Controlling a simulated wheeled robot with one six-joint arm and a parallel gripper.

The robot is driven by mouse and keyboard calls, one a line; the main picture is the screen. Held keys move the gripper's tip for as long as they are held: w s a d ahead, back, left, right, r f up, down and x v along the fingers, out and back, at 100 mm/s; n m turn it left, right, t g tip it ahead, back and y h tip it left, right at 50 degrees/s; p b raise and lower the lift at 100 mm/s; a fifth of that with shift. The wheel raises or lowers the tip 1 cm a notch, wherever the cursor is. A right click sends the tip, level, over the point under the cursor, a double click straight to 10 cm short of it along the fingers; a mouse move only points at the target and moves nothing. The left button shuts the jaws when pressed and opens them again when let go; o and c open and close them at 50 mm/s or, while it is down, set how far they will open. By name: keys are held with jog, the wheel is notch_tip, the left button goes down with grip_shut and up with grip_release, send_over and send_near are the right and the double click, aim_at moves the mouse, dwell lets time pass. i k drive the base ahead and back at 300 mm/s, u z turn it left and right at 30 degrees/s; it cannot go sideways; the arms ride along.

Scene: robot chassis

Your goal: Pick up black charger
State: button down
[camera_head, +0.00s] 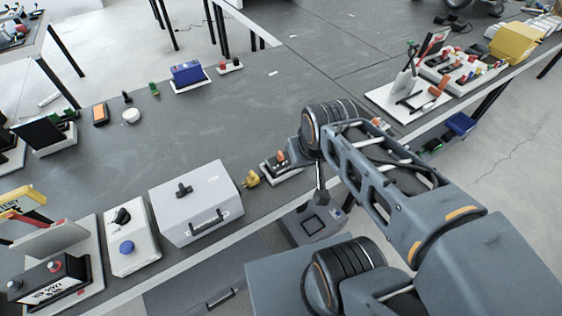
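I cannot tell for sure which thing is the black charger. A small black block-like piece (184,190) lies on top of the white case (205,183) near the table's front edge. Another black piece (121,216) sits on the white box with a blue knob (140,248), left of the case. A smaller black item (127,98) stands farther back on the table. My arm reaches in from the lower right, with its elbow over the table's front edge. My gripper's fingers do not show; the arm hides what lies behind it.
The grey table (75,165) has clear room behind the white case. A yellow piece (251,178) and a small device (281,166) lie right of the case, close to my arm. A blue box (187,73) stands at the back; a yellow bin (515,42) is far right.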

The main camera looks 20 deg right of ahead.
aim_at(276, 169)
jog(key=u, duration=1.2)
jog(key=k, duration=1)
jog(key=z, duration=0.7)
jog(key=i, duration=1)
